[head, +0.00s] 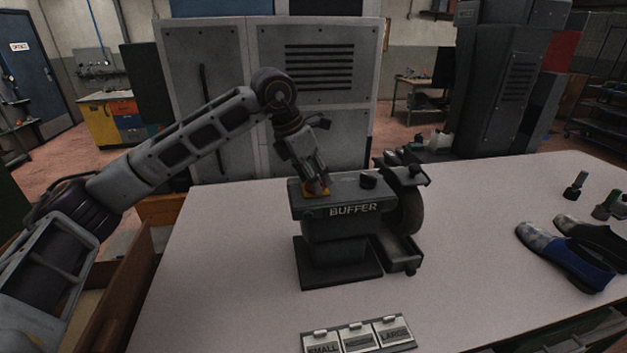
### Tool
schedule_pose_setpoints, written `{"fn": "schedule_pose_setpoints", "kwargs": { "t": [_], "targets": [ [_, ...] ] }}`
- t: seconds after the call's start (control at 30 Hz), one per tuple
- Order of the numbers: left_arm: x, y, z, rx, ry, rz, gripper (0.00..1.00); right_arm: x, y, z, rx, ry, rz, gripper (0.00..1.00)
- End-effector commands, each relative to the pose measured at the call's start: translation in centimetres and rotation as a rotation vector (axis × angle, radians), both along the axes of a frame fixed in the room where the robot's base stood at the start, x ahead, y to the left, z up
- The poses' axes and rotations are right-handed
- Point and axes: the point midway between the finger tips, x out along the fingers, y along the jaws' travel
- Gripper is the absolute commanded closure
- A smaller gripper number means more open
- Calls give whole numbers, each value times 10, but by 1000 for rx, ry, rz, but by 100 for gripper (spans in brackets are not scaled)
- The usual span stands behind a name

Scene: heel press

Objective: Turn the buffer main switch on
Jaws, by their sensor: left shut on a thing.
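The buffer (340,232) is a dark grey machine on a base plate, standing on the white table, with BUFFER lettered on its front. A wheel (411,214) is at its right side. A yellow-orange plate (318,193) lies on the left part of its top, where my left gripper's fingers come down. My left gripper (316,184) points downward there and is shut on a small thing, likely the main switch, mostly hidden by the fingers. My right gripper is not in view.
Several labelled cards or bins (358,336), marked SMALL to LARGE, are at the table's front edge. A pair of blue and grey shoes (570,262) lies at the right. Small dark objects (576,186) stand behind them. The table (220,270) is clear left of the buffer.

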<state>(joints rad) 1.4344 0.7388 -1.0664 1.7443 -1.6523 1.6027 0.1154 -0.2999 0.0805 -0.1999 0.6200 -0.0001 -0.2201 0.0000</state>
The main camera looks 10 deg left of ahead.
Motion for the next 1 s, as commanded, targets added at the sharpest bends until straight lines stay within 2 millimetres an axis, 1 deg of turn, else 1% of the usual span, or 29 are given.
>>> {"fn": "schedule_pose_setpoints", "kwargs": {
  "t": [0.2,0.5,0.7,1.0],
  "targets": [
    [1,1,0,-1,0,-141,74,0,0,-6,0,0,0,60],
    [2,1,1,1,-1,-280,74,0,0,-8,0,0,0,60],
    [2,1,1,0,-1,-320,74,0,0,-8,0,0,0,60],
    [2,1,1,1,-1,-329,74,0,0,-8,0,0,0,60]
  ]
}}
